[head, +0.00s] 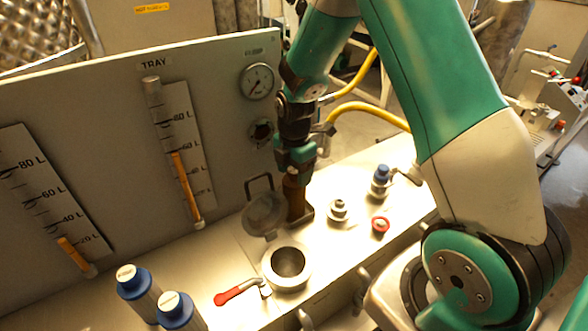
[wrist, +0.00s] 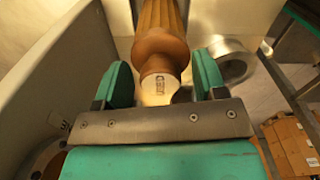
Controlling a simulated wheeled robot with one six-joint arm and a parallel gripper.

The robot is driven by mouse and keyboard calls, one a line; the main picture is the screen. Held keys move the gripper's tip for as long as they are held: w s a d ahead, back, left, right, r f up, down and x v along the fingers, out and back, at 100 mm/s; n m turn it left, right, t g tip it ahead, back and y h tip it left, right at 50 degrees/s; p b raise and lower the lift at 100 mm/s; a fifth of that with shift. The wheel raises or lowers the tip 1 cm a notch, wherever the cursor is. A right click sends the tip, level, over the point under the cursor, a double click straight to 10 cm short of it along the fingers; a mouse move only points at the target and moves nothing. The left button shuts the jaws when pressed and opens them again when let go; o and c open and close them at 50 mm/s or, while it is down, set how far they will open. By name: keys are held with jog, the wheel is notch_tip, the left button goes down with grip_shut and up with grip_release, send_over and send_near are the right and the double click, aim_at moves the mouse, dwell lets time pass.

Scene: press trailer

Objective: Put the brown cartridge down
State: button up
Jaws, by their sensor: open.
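The brown cartridge (head: 294,199) stands about upright under my gripper (head: 296,165) in the head view, its lower end at a small dark base on the pale bench top. In the wrist view the ribbed cartridge (wrist: 159,45) shows its narrow end, with a pale labelled cap, toward my gripper (wrist: 163,82). The two green fingers stand apart on either side of that end, with a visible gap at each side. My gripper is open. The cartridge's foot is partly hidden, so its exact seating is unclear.
A round open port (head: 289,263) with a raised lid (head: 264,214) lies close by. A red-handled valve (head: 237,292), blue-capped bottles (head: 137,282), a small metal fitting (head: 339,209), a red knob (head: 380,225) and a blue-topped valve (head: 381,180) surround it. The gauge panel (head: 110,110) rises behind.

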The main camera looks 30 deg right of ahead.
notch_tip(320, 180, up, 12)
jog(key=b, duration=0.4)
jog(key=s+a+r+m+y, duration=0.2)
jog(key=s+a+m, duration=0.4)
jog(key=s+a, duration=0.3)
jog(key=s+a+r+m+y, duration=0.2)
jog(key=s+a+m, duration=0.4)
jog(key=s, duration=0.8)
jog(key=a+r, duration=0.1)
jog(key=a, duration=0.1)
jog(key=shift+s+a+m, duration=0.35)
jog(key=shift+s+m, duration=0.05)
